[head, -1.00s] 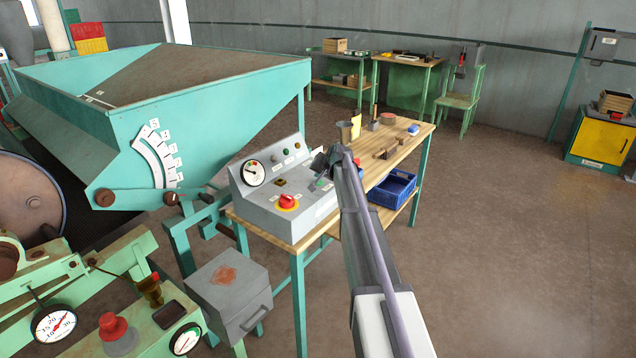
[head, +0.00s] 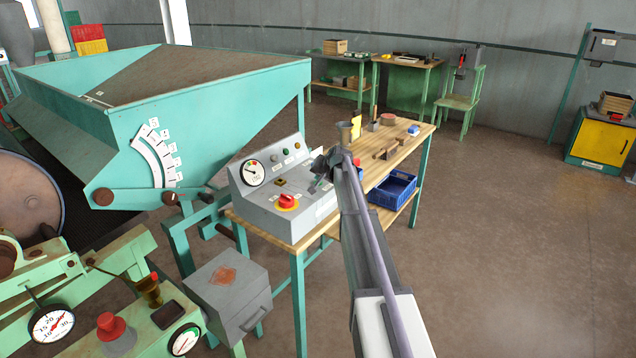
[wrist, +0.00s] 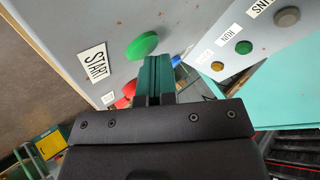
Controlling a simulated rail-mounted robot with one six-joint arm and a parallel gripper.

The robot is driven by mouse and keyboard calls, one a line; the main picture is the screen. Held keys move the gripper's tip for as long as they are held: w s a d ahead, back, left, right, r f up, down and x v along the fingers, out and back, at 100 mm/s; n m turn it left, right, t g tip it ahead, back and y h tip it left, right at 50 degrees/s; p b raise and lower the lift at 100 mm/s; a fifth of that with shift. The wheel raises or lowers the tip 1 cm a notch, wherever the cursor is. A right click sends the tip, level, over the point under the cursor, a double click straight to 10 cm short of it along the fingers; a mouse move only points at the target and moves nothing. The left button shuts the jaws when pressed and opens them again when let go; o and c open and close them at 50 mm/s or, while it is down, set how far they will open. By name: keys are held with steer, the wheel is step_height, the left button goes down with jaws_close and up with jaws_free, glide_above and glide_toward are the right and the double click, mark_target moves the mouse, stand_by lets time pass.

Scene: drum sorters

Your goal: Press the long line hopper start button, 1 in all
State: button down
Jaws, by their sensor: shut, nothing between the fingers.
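A grey control box (head: 262,212) stands on a wooden bench. In the wrist view a round green button (wrist: 143,45) is on its grey panel, with a START label (wrist: 95,64) to its left. The label does not show which line it names. My gripper (wrist: 156,66) is shut and empty, its dark green fingers pointing at the panel just below and right of the green button. I cannot tell whether they touch the panel. In the head view my gripper (head: 319,184) is over the box's right end and hides the button there.
A red button (wrist: 125,98) is partly hidden behind the fingers. A red knob (head: 287,202) and a gauge (head: 253,173) are on the box. A smaller green RUN button (wrist: 243,48) is on the sloped panel. The bench (head: 410,146) holds a cup and small items.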

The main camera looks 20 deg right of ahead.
steer(key=shift+r, duration=0.1)
steer(key=shift+r+p, duration=0.85)
steer(key=shift+p, duration=0.1)
step_height(320, 180, up, 5)
steer(key=p, duration=0.5)
stand_by(0.4)
